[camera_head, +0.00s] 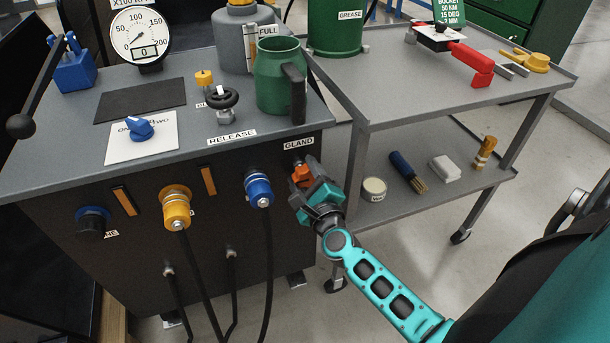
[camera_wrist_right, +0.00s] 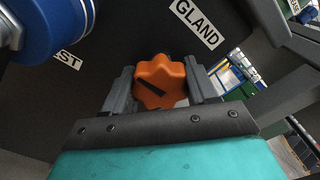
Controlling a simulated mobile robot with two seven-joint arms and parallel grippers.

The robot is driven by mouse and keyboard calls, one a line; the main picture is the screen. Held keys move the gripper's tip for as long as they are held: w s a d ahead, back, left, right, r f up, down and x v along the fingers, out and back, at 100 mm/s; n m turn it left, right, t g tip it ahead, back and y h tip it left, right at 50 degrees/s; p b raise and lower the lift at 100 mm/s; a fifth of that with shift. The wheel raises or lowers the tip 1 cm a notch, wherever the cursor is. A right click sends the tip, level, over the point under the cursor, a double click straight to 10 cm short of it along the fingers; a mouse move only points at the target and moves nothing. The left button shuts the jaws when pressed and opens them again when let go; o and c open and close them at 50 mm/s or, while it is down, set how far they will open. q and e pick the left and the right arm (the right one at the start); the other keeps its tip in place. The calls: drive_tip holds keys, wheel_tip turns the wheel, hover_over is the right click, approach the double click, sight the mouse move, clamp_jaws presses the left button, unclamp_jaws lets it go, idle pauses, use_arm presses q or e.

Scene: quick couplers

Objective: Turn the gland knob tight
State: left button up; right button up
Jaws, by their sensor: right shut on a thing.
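The gland knob (camera_head: 301,174) is orange and sits on the front panel just under the GLAND label (camera_head: 299,143). In the right wrist view the knob (camera_wrist_right: 160,82) is lobed, with a dark pointer mark slanting across its face. My right gripper (camera_head: 306,184) reaches it from the lower right, and its two grey fingers (camera_wrist_right: 159,88) are closed on the knob's left and right sides. Part of the knob is hidden behind the gripper in the head view. My left gripper is not in view.
A blue coupler (camera_head: 259,188) with a hose is close to the left of the knob, and a yellow coupler (camera_head: 175,207) is further left. A green jug (camera_head: 277,80) stands on the bench above. A grey cart (camera_head: 400,112) stands close on the right.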

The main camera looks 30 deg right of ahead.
drive_tip(key=shift+a, duration=0.15)
drive_tip(key=o, duration=1)
drive_tip(key=v, duration=1.2)
drive_tip(key=shift+s, duration=0.45)
